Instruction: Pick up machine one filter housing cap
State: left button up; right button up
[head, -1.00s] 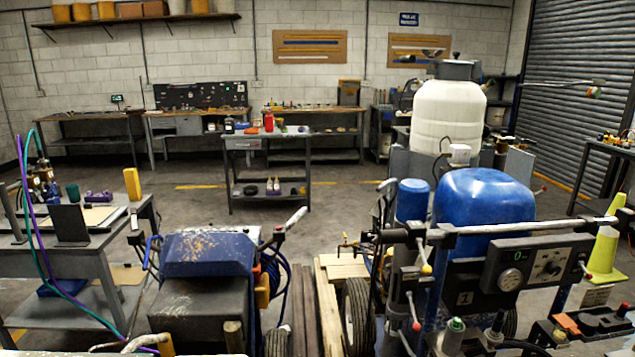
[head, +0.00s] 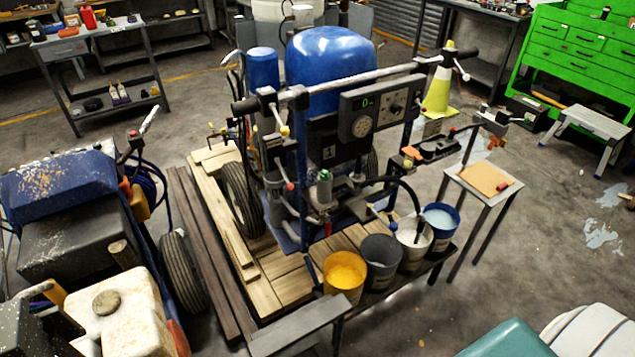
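Machine one is the line striper with a blue tank (head: 330,75), a control box and a plate marked 1 (head: 327,153). It stands upright on a wooden pallet (head: 275,293). A small grey upright cylinder with a greenish top (head: 324,185) sits low on its front, below the number plate. It may be the filter housing with its cap; I cannot tell for sure at this size. Hoses and fittings crowd around it. Neither of my grippers is in view.
Yellow, grey, white and blue paint buckets (head: 345,278) stand on a low bench in front of the machine. A small table (head: 490,180) and a traffic cone (head: 438,92) are at right. Another machine (head: 65,205) stands left. Floor (head: 520,250) at right is mostly clear.

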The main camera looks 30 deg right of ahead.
aim_at(427, 149)
jog(key=z, duration=1.55)
